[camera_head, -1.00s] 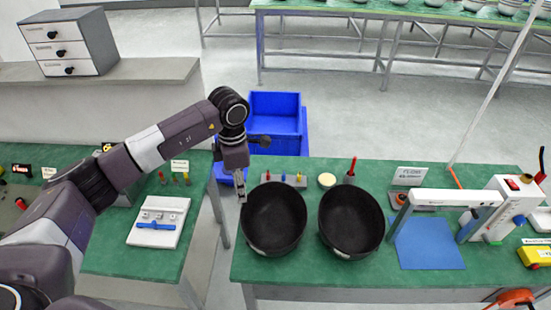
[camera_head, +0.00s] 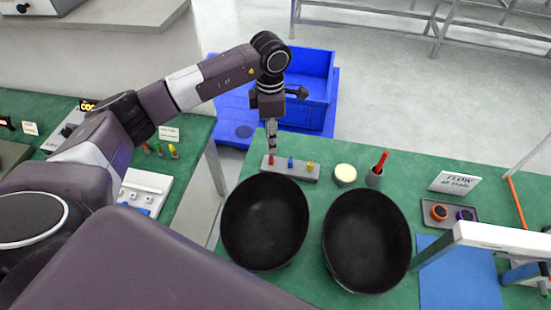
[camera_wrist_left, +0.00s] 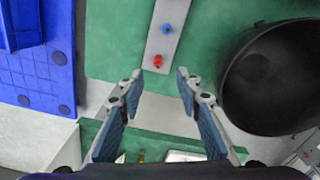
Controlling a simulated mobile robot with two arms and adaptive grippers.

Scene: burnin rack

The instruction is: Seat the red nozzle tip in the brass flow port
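The red nozzle tip (camera_head: 271,160) stands at the left end of a grey holder strip (camera_head: 296,171), beside a blue tip (camera_head: 290,162) and a yellow tip (camera_head: 309,166). It also shows as a red knob in the left wrist view (camera_wrist_left: 157,62). My left gripper (camera_head: 272,148) points down just above the red tip. In the left wrist view its fingers (camera_wrist_left: 160,80) are spread and empty, with the red tip beyond the gap. A small tray near the FLOW sign (camera_head: 453,183) holds an orange ring (camera_head: 439,212) and a dark purple-centred ring; I cannot tell which is the brass flow port. My right gripper is not in view.
Two black bowls (camera_head: 264,225) (camera_head: 367,245) stand in front of the strip on the green bench. A round cream pad (camera_head: 345,174) and a cup with a red stick (camera_head: 376,174) are to its right. A blue bin (camera_head: 310,95) is behind the bench.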

